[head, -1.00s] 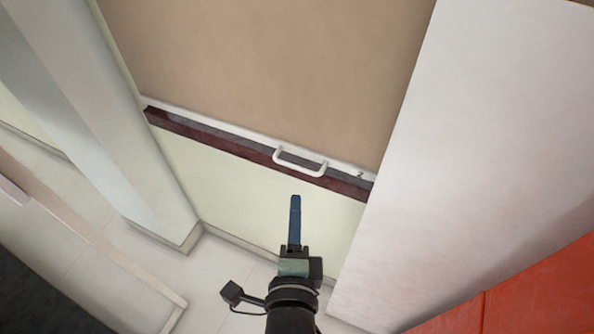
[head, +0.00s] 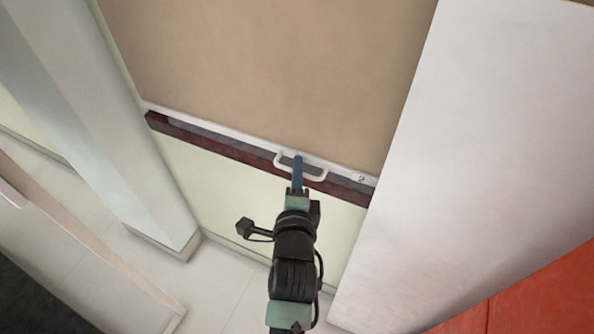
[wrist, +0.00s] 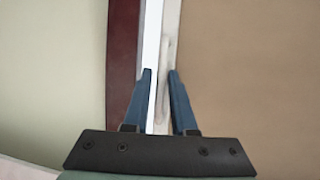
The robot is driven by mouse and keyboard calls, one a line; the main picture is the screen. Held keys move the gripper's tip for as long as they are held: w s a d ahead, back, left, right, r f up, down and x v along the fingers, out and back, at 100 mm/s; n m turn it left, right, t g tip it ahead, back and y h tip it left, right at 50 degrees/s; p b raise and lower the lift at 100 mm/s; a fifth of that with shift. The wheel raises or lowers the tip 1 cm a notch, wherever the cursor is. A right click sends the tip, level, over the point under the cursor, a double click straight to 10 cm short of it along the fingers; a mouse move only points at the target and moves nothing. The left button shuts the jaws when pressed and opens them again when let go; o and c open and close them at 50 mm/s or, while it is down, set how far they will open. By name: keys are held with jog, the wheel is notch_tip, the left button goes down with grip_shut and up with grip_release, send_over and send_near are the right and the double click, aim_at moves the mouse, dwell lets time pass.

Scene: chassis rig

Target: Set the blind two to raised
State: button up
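The tan blind (head: 265,75) hangs low, its white bottom rail (head: 215,133) just above a dark red sill (head: 185,136). A small "2" marks the rail's right end. A white bar handle (head: 315,177) sticks out from the rail. My gripper (head: 297,158) is at the handle, its blue fingers overlapping it in the head view. In the wrist view, the fingers (wrist: 160,72) are apart, with the handle (wrist: 164,80) between them, nearer the right finger. A gap shows on the left side; contact on the right is unclear.
A large white panel (head: 430,170) stands to the right of the blind, and a pale pillar (head: 120,120) to the left. An orange-red surface (head: 535,290) fills the lower right corner. Pale floor (head: 225,275) shows below.

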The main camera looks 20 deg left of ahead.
jog(key=shift+w, duration=0.15)
grip_shut()
dwell(1.4)
